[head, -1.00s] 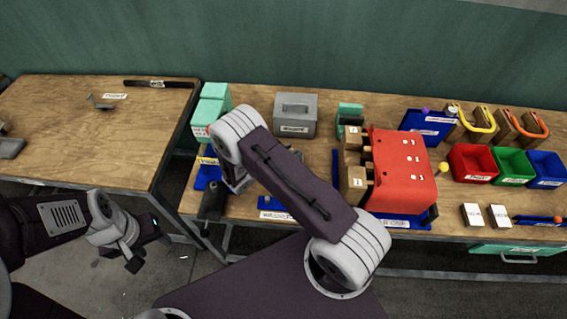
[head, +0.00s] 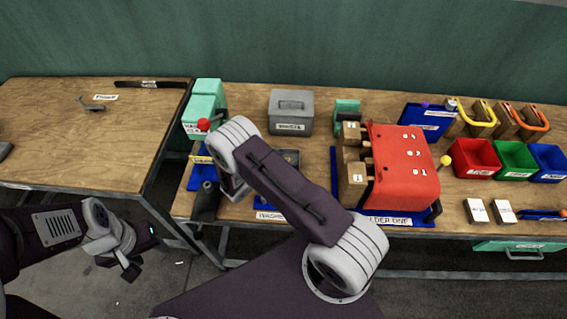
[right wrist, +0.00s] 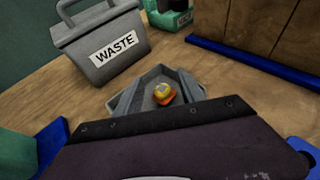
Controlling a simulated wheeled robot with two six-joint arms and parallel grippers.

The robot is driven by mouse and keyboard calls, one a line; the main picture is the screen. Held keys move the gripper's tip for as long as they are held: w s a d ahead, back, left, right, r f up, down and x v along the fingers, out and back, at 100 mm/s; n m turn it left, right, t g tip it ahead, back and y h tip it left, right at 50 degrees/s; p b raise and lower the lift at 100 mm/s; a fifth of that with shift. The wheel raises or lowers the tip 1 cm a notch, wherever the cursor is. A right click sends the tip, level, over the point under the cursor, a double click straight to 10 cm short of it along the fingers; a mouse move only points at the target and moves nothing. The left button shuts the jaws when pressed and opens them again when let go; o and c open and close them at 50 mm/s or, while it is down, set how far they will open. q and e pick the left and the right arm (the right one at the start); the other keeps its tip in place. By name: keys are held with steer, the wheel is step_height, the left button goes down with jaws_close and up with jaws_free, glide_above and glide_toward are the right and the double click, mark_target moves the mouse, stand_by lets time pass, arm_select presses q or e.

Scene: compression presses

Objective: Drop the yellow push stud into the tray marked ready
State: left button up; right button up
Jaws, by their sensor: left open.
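A small yellow piece with an orange lower part (right wrist: 164,93), which looks like the push stud, shows in the right wrist view. It appears inside a grey angular tray-like shape (right wrist: 122,101), just beyond my dark wrist housing. In the head view my right arm crosses the bench and hides its own gripper and most of a dark tray (head: 291,157). Whether the right fingers touch the stud cannot be seen. My left gripper (head: 120,268) is open and empty, low at the left, off the bench. I cannot read a tray label saying ready.
A grey WASTE box (head: 291,114) stands behind the dark tray. A red press (head: 402,170) stands to the right. Red (head: 475,158), green (head: 515,160) and blue (head: 548,162) bins are further right. A green press (head: 205,105) stands left. The left table (head: 80,145) is mostly clear.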

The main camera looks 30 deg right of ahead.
steer(key=b+v, duration=0.2)
steer(key=v, duration=0.7)
stand_by(0.4)
